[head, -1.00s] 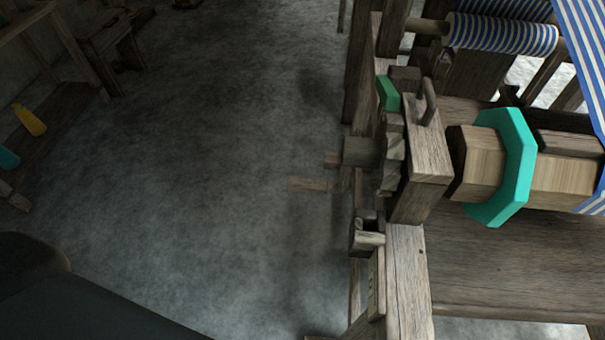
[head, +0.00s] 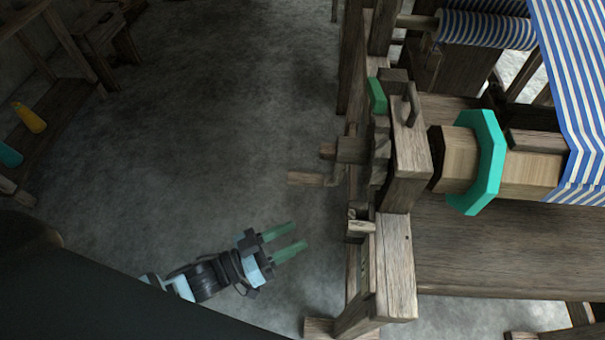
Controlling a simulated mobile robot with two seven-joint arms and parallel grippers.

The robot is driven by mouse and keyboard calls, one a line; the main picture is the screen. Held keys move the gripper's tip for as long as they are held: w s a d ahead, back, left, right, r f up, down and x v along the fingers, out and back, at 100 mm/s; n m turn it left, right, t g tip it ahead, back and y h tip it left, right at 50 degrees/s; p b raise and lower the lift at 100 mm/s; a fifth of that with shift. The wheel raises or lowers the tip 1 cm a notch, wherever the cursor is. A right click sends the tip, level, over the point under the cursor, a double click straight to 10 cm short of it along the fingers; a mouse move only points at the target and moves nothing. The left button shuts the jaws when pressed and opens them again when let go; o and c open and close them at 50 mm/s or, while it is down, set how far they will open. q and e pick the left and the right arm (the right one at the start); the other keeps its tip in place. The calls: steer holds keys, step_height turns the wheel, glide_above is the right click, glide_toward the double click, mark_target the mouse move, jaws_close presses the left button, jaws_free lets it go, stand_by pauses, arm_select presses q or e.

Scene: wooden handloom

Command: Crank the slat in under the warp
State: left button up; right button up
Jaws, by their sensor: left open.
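The wooden crank (head: 318,179) sticks out to the left of the loom's side frame, with its handle pointing left. The octagonal wooden beam (head: 457,160) wears a teal octagonal collar (head: 490,165). A dark wooden strip (head: 535,141), which looks like the slat, lies along the top of the beam; its right end meets the striped warp (head: 575,90). My left gripper (head: 297,236) is open and empty, its two green fingers pointing right, below the crank in the picture and apart from it. My right gripper is not in view.
The loom's side frame (head: 396,255) stands just right of my left gripper, with a green piece (head: 376,96) on its upper part. A striped roll (head: 487,31) is at the back. Open grey floor lies left of the loom. A shelf with a yellow bottle (head: 29,118) is far left.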

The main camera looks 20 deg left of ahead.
arm_select(q)
steer(key=w+a+r+m+g+h, duration=0.2)
steer(key=w+r+m+h, duration=0.1)
steer(key=r+h, duration=0.15)
steer(key=m+g+h+p, duration=0.1)
steer(key=m+g+h, duration=0.3)
steer(key=g, duration=0.1)
glide_toward(303, 180)
steer(key=w+d, duration=0.1)
steer(key=d, duration=0.1)
steer(key=x, duration=0.6)
steer(key=shift+w+a+p, duration=0.1)
steer(key=shift+w+p, duration=0.1)
steer(key=shift+p, duration=0.2)
steer(key=shift+x, duration=0.8)
steer(key=shift+f, duration=0.15)
jaws_close()
